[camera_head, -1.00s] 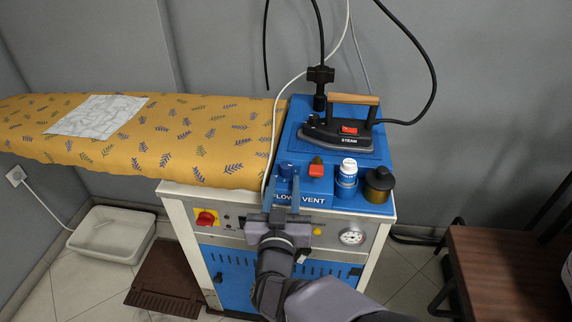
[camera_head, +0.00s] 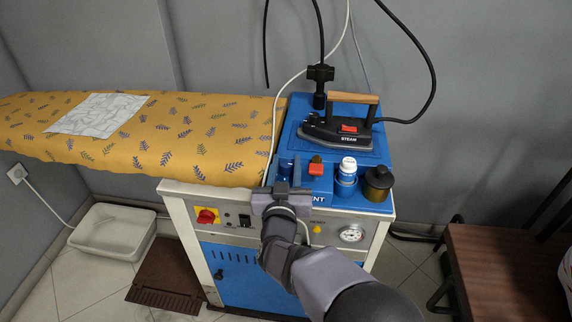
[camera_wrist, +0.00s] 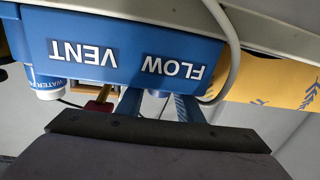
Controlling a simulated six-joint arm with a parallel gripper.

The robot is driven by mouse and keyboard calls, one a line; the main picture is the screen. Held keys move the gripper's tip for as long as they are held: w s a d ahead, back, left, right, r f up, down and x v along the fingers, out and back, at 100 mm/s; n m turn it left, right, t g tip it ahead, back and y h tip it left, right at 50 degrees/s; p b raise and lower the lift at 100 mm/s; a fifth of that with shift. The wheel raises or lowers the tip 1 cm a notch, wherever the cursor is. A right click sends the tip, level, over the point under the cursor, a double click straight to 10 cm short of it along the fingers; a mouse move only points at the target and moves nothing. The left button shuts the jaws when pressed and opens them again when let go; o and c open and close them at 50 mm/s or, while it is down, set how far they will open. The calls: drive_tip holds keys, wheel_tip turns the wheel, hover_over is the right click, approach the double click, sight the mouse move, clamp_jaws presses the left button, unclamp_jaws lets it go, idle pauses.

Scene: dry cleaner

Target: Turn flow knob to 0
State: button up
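The flow knob (camera_wrist: 157,93) is a small blue-grey shape beyond the FLOW label (camera_wrist: 173,67) in the wrist view, mostly hidden behind the panel edge. In the head view it is hard to tell apart from my fingers. My gripper (camera_head: 289,168) reaches over the front left of the blue machine top, its two fingers pointing away from me. The wrist view shows my gripper (camera_wrist: 157,102) open, one finger on each side of the knob, with gaps that look clear. Contact and the knob's pointer setting cannot be seen.
The red vent knob (camera_head: 316,168) stands close to the right of my fingers. Farther right are a white-capped bottle (camera_head: 347,175) and a dark amber jar (camera_head: 378,183). The iron (camera_head: 338,133) rests behind. A white hose (camera_head: 273,135) and the ironing board (camera_head: 200,128) lie left.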

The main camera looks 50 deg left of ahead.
drive_tip(key=c, duration=0.8)
drive_tip(key=shift+o, duration=0.2)
drive_tip(key=n+g+y+b, duration=0.1)
drive_tip(key=g+b, duration=0.1)
drive_tip(key=b, duration=0.1)
drive_tip(key=shift+w+f+n, duration=0.1)
drive_tip(key=shift+n, duration=0.2)
drive_tip(key=shift+n+g+y+b, duration=0.7)
drive_tip(key=shift+g+y+b, duration=0.15)
drive_tip(key=shift+g, duration=0.15)
drive_tip(key=shift+r, duration=0.2)
drive_tip(key=o, duration=0.8)
drive_tip(key=shift+c, duration=0.2)
